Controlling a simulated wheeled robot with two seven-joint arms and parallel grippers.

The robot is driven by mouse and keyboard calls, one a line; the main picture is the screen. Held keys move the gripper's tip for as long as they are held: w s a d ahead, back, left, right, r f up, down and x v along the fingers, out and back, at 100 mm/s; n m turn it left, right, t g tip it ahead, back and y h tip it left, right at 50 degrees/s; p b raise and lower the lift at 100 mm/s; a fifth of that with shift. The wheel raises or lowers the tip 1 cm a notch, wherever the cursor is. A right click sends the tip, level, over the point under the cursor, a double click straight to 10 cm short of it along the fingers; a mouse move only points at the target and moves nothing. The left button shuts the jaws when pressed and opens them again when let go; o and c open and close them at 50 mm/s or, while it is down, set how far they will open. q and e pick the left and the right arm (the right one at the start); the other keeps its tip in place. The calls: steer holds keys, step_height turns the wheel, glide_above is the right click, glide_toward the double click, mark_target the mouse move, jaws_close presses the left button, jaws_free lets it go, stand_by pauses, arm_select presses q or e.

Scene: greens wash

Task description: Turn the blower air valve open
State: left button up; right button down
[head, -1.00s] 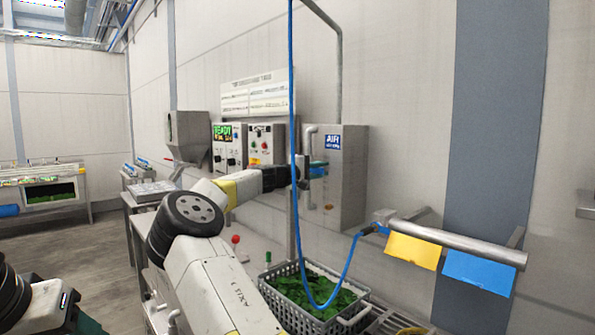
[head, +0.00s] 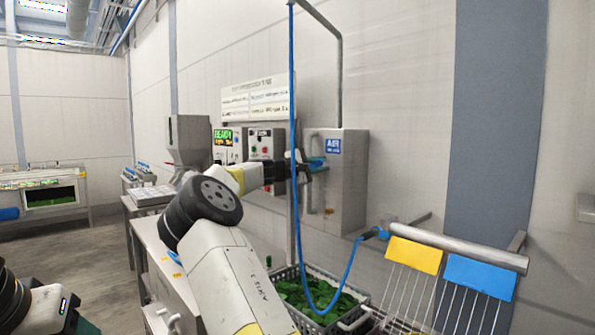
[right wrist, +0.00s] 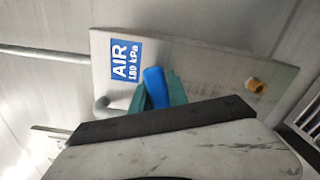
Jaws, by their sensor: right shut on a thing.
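The air valve's blue lever (right wrist: 156,88) shows in the right wrist view, in front of the grey air box (right wrist: 205,75) with its blue AIR 180 kPa label (right wrist: 124,59). My right gripper (right wrist: 158,92) is shut on the lever, with its teal fingers on both sides of it. In the head view, my right gripper (head: 312,164) reaches the left part of the same air box (head: 345,195), below the AIR label (head: 333,146). The valve body and the lever's pivot are mostly hidden. My left gripper is out of view; only part of that arm shows at bottom left.
A wall rail (head: 460,247) with yellow and blue racks is at right. Control boxes (head: 266,146) and a hopper (head: 189,140) stand left.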

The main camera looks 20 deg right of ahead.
steer(key=shift+w+a+r+n, duration=0.1)
steer(key=shift+w+r+n, duration=0.1)
steer(key=shift+r+n, duration=0.3)
steer(key=shift+w+a+r+n, duration=0.1)
steer(key=shift+w+r+n, duration=0.15)
steer(key=shift+n, duration=0.45)
steer(key=shift+r, duration=0.1)
steer(key=c, duration=1.3)
jaws_free()
steer(key=shift+a, duration=0.1)
steer(key=v, duration=0.7)
steer(key=shift+s+a, duration=0.15)
steer(key=shift+a, duration=0.1)
